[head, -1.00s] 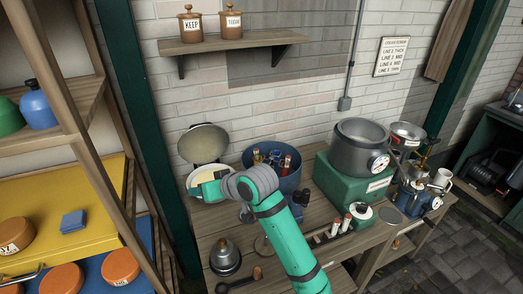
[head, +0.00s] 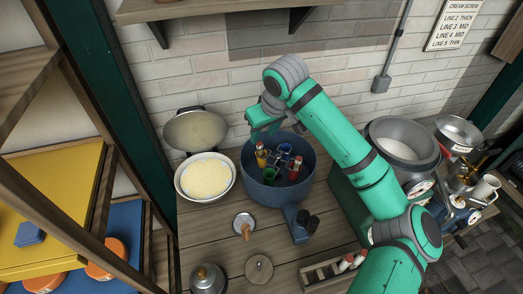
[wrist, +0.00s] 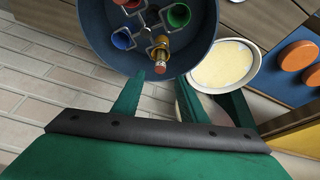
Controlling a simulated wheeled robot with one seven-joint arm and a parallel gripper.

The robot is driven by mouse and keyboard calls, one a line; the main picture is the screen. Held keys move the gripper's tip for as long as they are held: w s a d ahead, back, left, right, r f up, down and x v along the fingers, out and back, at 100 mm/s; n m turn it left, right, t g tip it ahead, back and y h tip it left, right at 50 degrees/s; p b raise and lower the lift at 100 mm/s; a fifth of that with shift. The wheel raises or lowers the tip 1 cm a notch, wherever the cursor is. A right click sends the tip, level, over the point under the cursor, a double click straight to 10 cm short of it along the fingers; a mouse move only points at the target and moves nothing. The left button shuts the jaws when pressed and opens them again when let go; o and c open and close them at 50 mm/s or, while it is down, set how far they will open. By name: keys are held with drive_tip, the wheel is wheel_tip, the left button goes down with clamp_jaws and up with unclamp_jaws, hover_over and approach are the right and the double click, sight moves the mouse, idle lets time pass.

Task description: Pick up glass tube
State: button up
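The blue round tub (head: 307,178) holds a rotor with coloured cups. A glass tube with a reddish top stands in the yellow cup (head: 262,158), at the left in the head view; in the wrist view this tube (wrist: 161,62) tilts toward me. A second tube stands in or by the red cup (head: 295,168). My gripper (head: 256,136) is above the tub's back-left rim. In the wrist view my gripper (wrist: 160,80) is open and empty, its fingers either side of the yellow-cup tube in the picture, apparently short of it. The blue cup (wrist: 122,38) and green cup (wrist: 178,14) look empty.
A cream-filled pan (head: 205,178) with a raised lid (head: 195,130) stands left of the tub. A grey pot (head: 400,140) on a green box is at right. A tube rack (head: 330,270) is at the front. The wall shelf (head: 220,8) hangs above.

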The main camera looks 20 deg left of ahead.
sight(260, 144)
drive_tip(key=x, duration=0.3)
drive_tip(key=shift+w+f, duration=0.1)
drive_tip(key=shift+w, duration=0.05)
drive_tip(key=x, duration=0.4)
drive_tip(key=shift+s+d+f, duration=0.1)
drive_tip(key=shift+s+f, duration=0.05)
drive_tip(key=shift+s, duration=0.05)
drive_tip(key=shift+f, duration=0.25)
drive_tip(key=shift+w, duration=0.1)
clamp_jaws()
